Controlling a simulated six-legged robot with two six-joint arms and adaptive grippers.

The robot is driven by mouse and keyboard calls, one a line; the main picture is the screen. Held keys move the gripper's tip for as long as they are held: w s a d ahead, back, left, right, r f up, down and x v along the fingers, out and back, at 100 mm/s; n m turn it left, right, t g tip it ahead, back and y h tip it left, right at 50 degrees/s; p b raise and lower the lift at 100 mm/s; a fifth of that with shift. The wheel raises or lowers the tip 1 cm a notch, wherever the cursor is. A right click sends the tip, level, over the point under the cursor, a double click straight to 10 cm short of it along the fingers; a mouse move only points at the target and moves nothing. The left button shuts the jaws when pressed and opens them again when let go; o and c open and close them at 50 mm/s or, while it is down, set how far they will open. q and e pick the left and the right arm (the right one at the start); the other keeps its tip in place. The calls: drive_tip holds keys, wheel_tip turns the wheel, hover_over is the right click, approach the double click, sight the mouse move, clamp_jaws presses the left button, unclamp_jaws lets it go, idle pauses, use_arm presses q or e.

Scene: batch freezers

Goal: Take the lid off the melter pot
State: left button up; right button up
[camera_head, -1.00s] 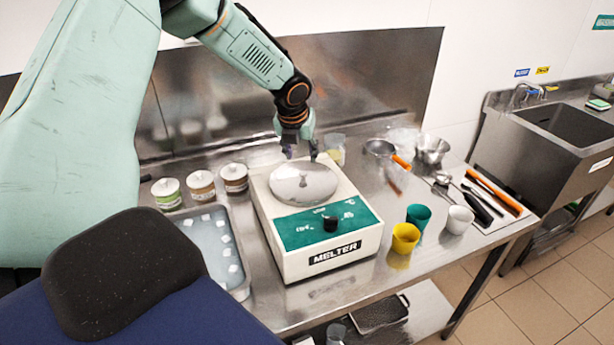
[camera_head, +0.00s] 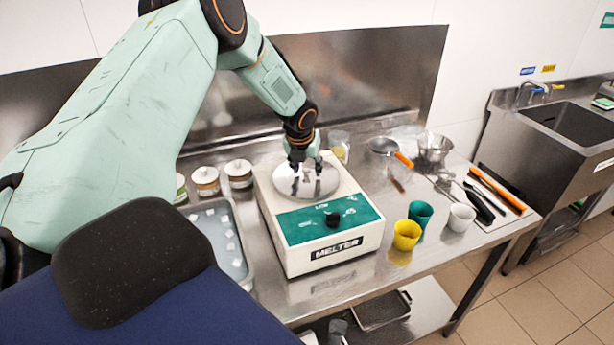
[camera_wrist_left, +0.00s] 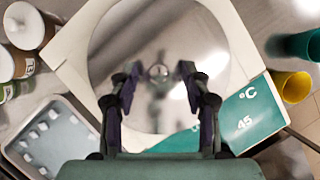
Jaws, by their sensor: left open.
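The white melter (camera_head: 330,222) with its green front panel stands on the steel table. Its round shiny lid (camera_head: 326,187) lies flat on top, covering the pot, which is hidden. In the left wrist view the lid (camera_wrist_left: 215,60) has a small round knob (camera_wrist_left: 158,72) at its middle. My left gripper (camera_head: 306,188) is over the lid; its open fingers (camera_wrist_left: 158,85) show on either side of the knob in the left wrist view, apart from it. I cannot tell their exact height above the lid. My right gripper is not in view.
A tray of white cubes (camera_head: 248,270) and several lidded jars (camera_head: 239,172) stand left of the melter. Yellow (camera_head: 406,236), green (camera_head: 421,212) and white cups (camera_head: 461,217) stand to its right. A glass beaker (camera_head: 339,140) is close behind.

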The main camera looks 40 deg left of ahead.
use_arm(q)
drive_tip(key=shift+a+f, duration=0.1)
drive_tip(key=shift+a, duration=0.15)
drive_tip(key=c, duration=0.8)
drive_tip(key=shift+d, duration=0.2)
clamp_jaws()
drive_tip(key=shift+w, duration=0.1)
drive_tip(key=shift+a, duration=0.15)
